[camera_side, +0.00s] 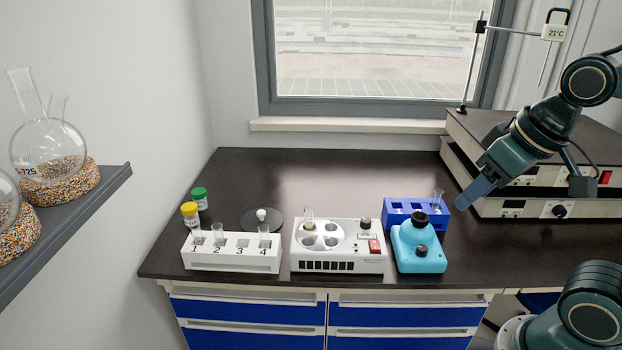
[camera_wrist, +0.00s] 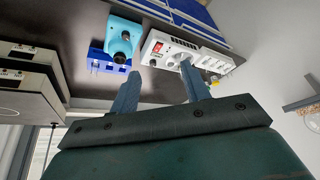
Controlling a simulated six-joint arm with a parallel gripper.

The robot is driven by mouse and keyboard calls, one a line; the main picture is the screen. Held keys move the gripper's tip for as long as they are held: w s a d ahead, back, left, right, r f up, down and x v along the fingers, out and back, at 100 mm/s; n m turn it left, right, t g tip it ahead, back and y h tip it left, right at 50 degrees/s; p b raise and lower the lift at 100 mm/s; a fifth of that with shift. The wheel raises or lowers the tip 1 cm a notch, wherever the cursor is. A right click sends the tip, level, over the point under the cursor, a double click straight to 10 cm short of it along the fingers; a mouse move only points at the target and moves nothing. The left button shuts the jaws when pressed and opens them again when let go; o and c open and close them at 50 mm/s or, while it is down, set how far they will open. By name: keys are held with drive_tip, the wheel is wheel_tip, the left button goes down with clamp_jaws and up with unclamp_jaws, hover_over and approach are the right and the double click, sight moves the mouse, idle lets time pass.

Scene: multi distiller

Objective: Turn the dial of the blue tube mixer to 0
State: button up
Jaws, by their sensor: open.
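The blue tube mixer (camera_side: 421,264) stands on the dark bench, right of the white centrifuge-like box. Its dark dial (camera_side: 422,250) is on the front and a black cup (camera_side: 420,219) is on top. The dial's setting is too small to read. In the wrist view the mixer (camera_wrist: 123,27) shows upside down, beyond and left of the fingers. My gripper (camera_side: 464,204) is above the bench, to the right of the mixer and apart from it. In the wrist view its two fingers (camera_wrist: 161,72) are spread, with nothing held between them.
A blue rack (camera_side: 398,207) with a tube stands directly behind the mixer. The white box (camera_side: 338,261) with a red switch is close on its left. A white numbered tube rack (camera_side: 231,262) is further left. Stacked grey devices (camera_side: 540,205) stand at the right.

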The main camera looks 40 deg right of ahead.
drive_tip(key=shift+w, duration=0.1)
drive_tip(key=m+g, duration=0.5)
drive_tip(key=m, duration=0.2)
hover_over(422, 247)
wheel_tip(422, 247, down, 12)
drive_tip(key=shift+w+a+f, duration=0.15)
drive_tip(key=shift+w+a, duration=0.05)
drive_tip(key=shift+a, duration=0.1)
drive_tip(key=shift+f, duration=0.15)
drive_tip(key=shift+s+d+f, duration=0.1)
drive_tip(key=shift+d+f, duration=0.05)
drive_tip(key=shift+f, duration=3.2)
drive_tip(key=shift+s+d+f, duration=0.1)
drive_tip(key=shift+f, duration=3.25)
